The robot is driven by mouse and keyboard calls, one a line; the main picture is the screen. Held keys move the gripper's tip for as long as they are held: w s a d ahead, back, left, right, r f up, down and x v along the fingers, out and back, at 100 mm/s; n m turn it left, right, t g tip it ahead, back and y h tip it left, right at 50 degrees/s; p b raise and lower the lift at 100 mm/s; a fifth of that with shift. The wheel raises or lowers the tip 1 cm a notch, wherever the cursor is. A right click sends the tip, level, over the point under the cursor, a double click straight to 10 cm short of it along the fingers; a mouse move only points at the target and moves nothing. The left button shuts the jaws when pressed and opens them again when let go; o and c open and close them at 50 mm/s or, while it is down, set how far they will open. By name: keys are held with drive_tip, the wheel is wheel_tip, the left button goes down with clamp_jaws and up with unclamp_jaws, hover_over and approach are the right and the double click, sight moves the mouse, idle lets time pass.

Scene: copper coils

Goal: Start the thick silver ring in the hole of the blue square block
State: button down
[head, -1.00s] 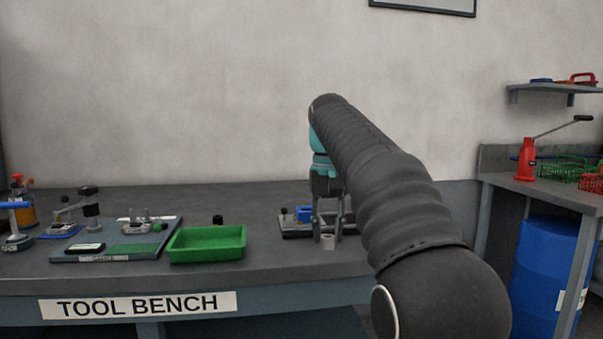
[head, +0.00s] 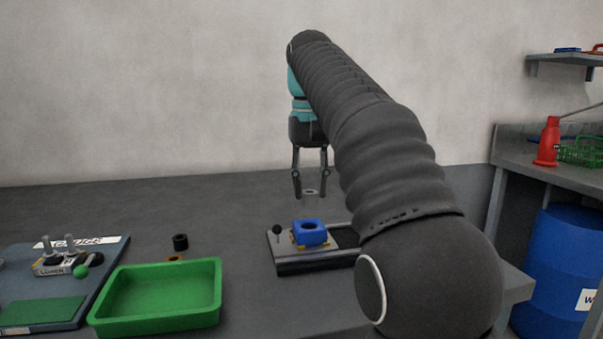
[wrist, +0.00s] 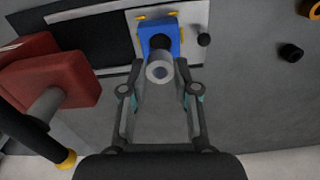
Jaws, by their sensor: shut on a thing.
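The thick silver ring (wrist: 152,77) is held between the fingertips of my gripper (wrist: 158,76) in the wrist view. In the head view my gripper (head: 311,193) hangs with the ring (head: 312,191) at its tips, above the bench and apart from the block. The blue square block (head: 305,237) sits on a dark and grey fixture, its hole facing up. In the wrist view the blue block (wrist: 146,29) lies just beyond the ring, and the ring covers part of it. The block's hole shows only partly there.
The fixture (head: 315,267) has a black knob (head: 277,230) at its left. A green tray (head: 155,318) and a small black cylinder (head: 180,242) stand left of it. A red object (wrist: 45,75) is at the left in the wrist view. Bench behind the fixture is clear.

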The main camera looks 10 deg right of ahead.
sight(310, 204)
drive_tip(key=shift+w, duration=0.1)
drive_tip(key=shift+f, duration=1.65)
drive_tip(key=shift+f, duration=1)
idle(1.3)
drive_tip(key=shift+c, duration=1.5)
unclamp_jaws()
